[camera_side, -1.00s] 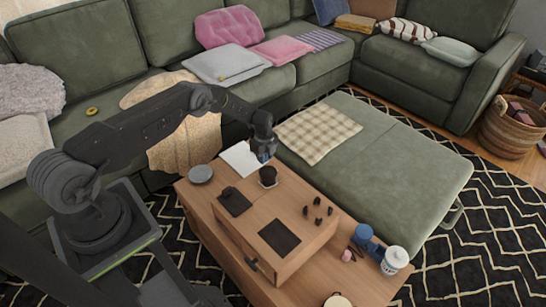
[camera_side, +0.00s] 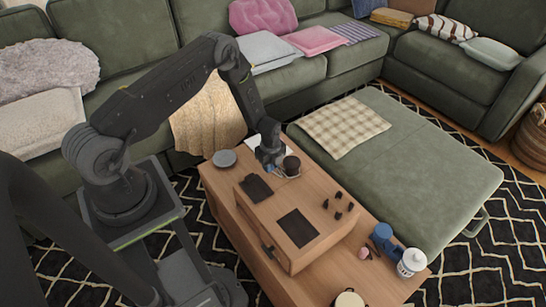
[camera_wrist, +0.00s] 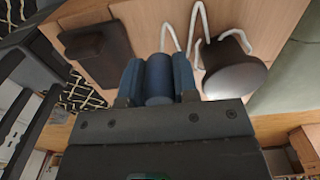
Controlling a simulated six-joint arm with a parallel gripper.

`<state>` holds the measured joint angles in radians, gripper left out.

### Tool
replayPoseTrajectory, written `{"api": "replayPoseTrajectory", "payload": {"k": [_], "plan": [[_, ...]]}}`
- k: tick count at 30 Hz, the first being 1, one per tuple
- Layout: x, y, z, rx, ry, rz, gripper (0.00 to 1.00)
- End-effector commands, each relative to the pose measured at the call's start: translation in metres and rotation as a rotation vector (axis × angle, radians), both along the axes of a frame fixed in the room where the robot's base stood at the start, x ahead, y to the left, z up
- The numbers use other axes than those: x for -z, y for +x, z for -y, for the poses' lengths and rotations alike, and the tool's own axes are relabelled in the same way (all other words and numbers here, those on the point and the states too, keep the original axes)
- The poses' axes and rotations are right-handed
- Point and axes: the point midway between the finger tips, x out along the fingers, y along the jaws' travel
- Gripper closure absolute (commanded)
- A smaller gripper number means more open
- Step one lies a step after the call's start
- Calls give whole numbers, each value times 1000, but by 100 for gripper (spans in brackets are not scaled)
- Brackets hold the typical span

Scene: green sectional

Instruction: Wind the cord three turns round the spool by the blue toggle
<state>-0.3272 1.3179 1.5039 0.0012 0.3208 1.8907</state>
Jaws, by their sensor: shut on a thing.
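The dark spool (camera_side: 292,165) stands upright on the raised wooden box near its far end. It is large at the right of the wrist view (camera_wrist: 234,68). My gripper (camera_side: 269,163) is low, just left of the spool. In the wrist view its fingers (camera_wrist: 159,80) are shut on the blue toggle (camera_wrist: 158,82). The white cord (camera_wrist: 196,25) runs up from near the toggle, leaves the top of the picture, comes back and bends round the spool. The number of turns cannot be told.
The wooden box (camera_side: 262,213) bears a dark pad with a block (camera_side: 256,187), a dark square (camera_side: 297,228) and several small dark pegs (camera_side: 340,204). A grey disc (camera_side: 224,158) lies at left. A blue object (camera_side: 382,236) and white jar (camera_side: 412,261) stand at right.

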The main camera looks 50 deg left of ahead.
Motion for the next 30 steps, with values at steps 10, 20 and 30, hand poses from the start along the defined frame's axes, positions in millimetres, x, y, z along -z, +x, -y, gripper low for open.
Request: {"api": "replayPoseTrajectory", "payload": {"k": [10,20,30], "plan": [[0,1,44,3,0,1,94],[0,1,58,0,0,2,94],[0,1,58,0,0,2,94]]}}
